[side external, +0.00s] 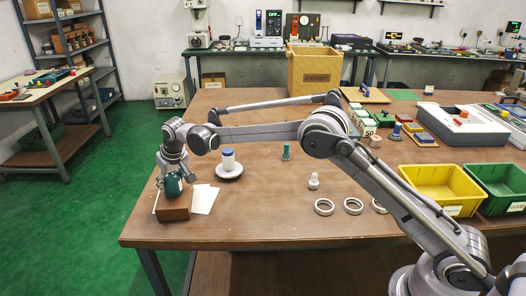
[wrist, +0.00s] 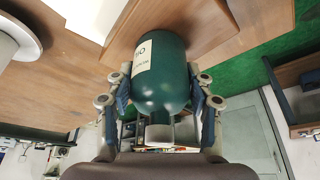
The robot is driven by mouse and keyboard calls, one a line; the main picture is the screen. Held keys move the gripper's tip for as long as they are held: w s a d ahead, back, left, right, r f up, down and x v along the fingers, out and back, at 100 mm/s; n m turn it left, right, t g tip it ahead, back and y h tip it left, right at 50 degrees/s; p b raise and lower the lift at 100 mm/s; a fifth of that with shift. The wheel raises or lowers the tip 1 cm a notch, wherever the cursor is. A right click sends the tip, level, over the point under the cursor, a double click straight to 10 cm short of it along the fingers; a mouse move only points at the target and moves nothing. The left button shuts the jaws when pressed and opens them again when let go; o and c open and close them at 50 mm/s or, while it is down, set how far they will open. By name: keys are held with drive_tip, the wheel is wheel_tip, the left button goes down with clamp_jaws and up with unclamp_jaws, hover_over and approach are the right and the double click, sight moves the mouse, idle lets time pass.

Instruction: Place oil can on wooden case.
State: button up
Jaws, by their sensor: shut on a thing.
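The oil can (side external: 174,185) is a dark green bottle with a pale label; it fills the middle of the wrist view (wrist: 162,75). My gripper (side external: 173,173) is shut on it, with a finger on each side of its body in the wrist view. The wooden case (side external: 174,208) is a small reddish-brown block near the table's left front edge. The can is directly over the case's top in the side view. Whether its base touches the case or sits just above it, I cannot tell.
White papers (side external: 204,198) lie beside the case. A white-and-blue container stands on a round pale dish (side external: 229,171) to the right. Metal rings (side external: 324,207) lie further right, near yellow (side external: 440,187) and green bins. The table's left edge is close to the case.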

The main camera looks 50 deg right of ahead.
drive_tip(key=shift+f, duration=0.1)
drive_tip(key=o, duration=1.3)
drive_tip(key=shift+c, duration=0.2)
drive_tip(key=v, duration=1.2)
drive_tip(key=s+d+r, duration=0.5)
drive_tip(key=s+r, duration=0.1)
drive_tip(key=s, duration=0.2)
drive_tip(key=s+d+r+t, duration=0.15)
drive_tip(key=s+d, duration=0.35)
drive_tip(key=s, duration=0.5)
drive_tip(key=s+d+f, duration=0.2)
drive_tip(key=s+f, duration=0.1)
drive_tip(key=s, duration=0.6)
drive_tip(key=s+d+f+t, duration=0.1)
drive_tip(key=s+f, duration=0.3)
drive_tip(key=s, duration=0.5)
drive_tip(key=shift+d, duration=0.75)
